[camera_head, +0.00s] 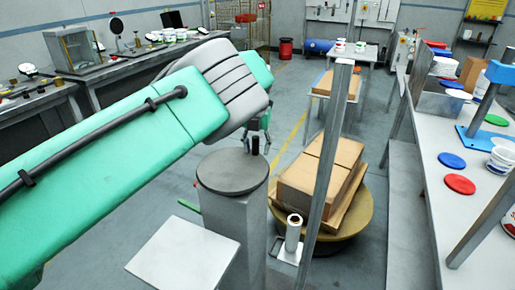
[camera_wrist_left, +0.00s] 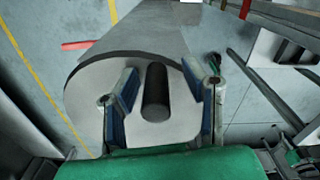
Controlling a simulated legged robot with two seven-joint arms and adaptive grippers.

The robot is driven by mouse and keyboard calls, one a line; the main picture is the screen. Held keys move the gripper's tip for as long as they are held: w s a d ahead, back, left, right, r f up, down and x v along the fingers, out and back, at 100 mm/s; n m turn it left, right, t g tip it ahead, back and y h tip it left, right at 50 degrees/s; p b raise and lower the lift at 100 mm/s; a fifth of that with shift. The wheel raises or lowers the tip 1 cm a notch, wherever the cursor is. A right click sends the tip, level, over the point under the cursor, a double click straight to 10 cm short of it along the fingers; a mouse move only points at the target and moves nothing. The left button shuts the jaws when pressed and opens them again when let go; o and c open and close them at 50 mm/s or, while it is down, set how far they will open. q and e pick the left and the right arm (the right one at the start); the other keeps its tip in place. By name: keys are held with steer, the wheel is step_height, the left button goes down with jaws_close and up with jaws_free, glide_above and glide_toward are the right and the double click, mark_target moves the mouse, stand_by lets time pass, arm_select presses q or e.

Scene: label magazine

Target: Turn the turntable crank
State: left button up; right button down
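The crank is a grey disc (camera_head: 222,176) with a dark rim on top of a grey pedestal, and an upright black handle (camera_head: 255,146) stands near its far edge. In the left wrist view the black handle (camera_wrist_left: 156,90) rises from the crank disc (camera_wrist_left: 88,88). My left gripper (camera_wrist_left: 160,90) is open, with one blue-padded finger on each side of the handle and gaps showing between. In the head view the forearm largely hides this gripper (camera_head: 257,136). The round yellowish turntable (camera_head: 352,226) carries cardboard boxes (camera_head: 320,172). My right gripper is in neither view.
A grey upright post (camera_head: 325,165) stands in front of the turntable. A roll on a small stand (camera_head: 293,232) is beside the pedestal. A white plate (camera_head: 183,255) is in the foreground. A long bench (camera_head: 432,165) with lids and tubs runs along the right.

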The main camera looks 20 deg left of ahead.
arm_select(q)
step_height(320, 180, up, 12)
steer(key=shift+f, duration=0.15)
steer(key=shift+c, duration=0.3)
